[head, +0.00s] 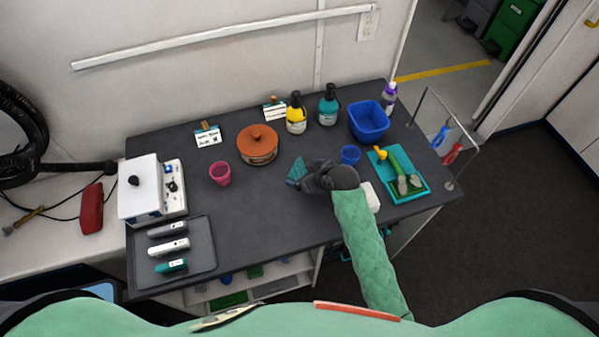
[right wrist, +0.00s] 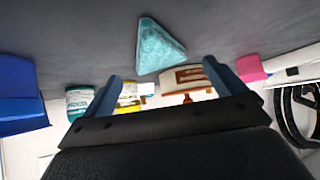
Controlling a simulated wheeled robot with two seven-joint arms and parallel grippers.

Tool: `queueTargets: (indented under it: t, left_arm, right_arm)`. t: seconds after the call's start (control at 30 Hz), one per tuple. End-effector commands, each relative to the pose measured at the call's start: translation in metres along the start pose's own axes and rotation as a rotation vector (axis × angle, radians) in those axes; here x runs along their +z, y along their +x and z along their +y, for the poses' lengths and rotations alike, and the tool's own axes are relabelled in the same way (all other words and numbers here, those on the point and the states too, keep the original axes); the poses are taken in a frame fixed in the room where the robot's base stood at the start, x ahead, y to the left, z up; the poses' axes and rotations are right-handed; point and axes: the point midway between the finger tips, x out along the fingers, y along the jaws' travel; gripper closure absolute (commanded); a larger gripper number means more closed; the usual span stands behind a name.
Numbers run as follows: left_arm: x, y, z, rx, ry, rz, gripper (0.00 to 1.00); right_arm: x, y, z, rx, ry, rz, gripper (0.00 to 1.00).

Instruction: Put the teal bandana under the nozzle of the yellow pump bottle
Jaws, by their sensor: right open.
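The teal bandana (head: 295,173) is a small triangular folded cloth on the dark counter, in front of the yellow pump bottle (head: 296,114). My right gripper (head: 306,174) is low over the counter just right of the bandana. In the right wrist view its blue fingers (right wrist: 165,78) are spread apart, with the bandana (right wrist: 160,48) just beyond the gap between their tips. I cannot tell whether they touch it. The yellow bottle stands upright near the back wall with a black pump head. It is partly hidden by a finger in the right wrist view (right wrist: 128,100). My left gripper is not in view.
A teal pump bottle (head: 328,106) stands right of the yellow one, then a blue bin (head: 369,121). An orange lidded pot (head: 258,147) is to its left, near a pink cup (head: 220,174). Counter between bandana and yellow bottle is clear.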

Motion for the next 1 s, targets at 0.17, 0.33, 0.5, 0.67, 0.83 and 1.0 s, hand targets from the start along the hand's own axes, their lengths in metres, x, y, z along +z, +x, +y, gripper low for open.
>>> queueTargets:
  t: [0.17, 0.33, 0.5, 0.67, 0.83, 1.0]
  left_arm:
    - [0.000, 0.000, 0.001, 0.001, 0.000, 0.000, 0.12]
    - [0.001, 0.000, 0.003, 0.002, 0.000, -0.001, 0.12]
    - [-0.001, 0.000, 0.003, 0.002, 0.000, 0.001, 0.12]
    - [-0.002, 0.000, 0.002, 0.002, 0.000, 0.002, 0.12]
    - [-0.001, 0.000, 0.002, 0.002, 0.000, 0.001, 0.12]
    - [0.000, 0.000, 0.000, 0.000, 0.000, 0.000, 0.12]
  right_arm:
    - [0.001, 0.023, -0.001, 0.000, 0.002, 0.000, 0.04]
    - [0.001, 0.032, -0.001, 0.001, 0.000, 0.001, 0.04]
    - [0.001, 0.032, -0.001, 0.001, 0.000, 0.001, 0.04]
    - [0.001, 0.032, -0.001, 0.001, 0.000, 0.001, 0.30]
    - [0.001, 0.032, -0.001, 0.001, 0.000, 0.001, 0.52]
    - [0.001, 0.032, -0.001, 0.001, 0.000, 0.001, 0.52]
